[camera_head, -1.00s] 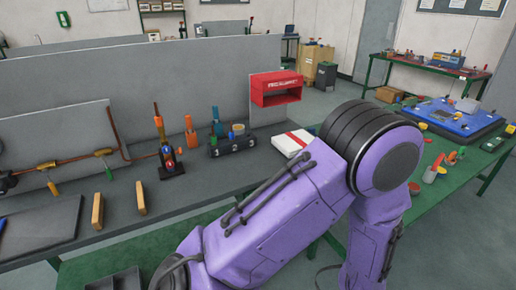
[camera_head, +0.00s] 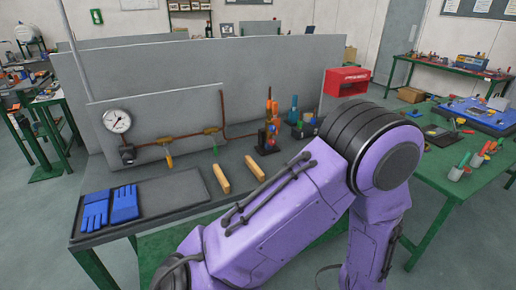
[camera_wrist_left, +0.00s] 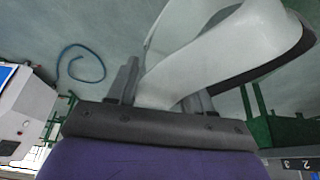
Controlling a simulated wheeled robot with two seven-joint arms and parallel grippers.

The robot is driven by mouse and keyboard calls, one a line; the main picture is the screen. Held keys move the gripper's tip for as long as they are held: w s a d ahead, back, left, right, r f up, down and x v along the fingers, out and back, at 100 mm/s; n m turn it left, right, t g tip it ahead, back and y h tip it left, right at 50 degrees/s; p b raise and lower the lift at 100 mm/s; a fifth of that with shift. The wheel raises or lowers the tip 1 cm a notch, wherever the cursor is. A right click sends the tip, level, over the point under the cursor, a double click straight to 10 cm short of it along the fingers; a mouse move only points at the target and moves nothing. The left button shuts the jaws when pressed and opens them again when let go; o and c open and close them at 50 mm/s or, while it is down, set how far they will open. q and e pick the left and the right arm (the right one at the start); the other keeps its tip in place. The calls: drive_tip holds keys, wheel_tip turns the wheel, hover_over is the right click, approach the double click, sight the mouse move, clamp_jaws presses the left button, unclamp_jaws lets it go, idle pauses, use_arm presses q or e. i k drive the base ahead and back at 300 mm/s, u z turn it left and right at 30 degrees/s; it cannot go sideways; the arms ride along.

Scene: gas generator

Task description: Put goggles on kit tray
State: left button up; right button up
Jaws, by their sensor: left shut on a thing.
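The goggles (camera_wrist_left: 215,50), pale with a dark strap, are held in my left gripper (camera_wrist_left: 163,84) in the left wrist view. Its two dark fingers are shut on their near end, and the rest sticks out beyond the fingers over the floor. In the head view a flat dark tray (camera_head: 172,194), apparently the kit tray, lies on the left end of the bench. Blue gloves (camera_head: 108,207) lie on its left part; its right part is bare. My purple arm fills the middle of the head view, and neither gripper shows there.
Two wooden blocks (camera_head: 222,178) stand right of the tray. Behind are a pressure gauge (camera_head: 117,121) and copper pipe with valves on a grey panel. A red box (camera_head: 346,82) stands farther right. A green table (camera_head: 455,190) with cups is at the right.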

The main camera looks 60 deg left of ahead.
sight(176, 190)
drive_tip(key=u, duration=1.95)
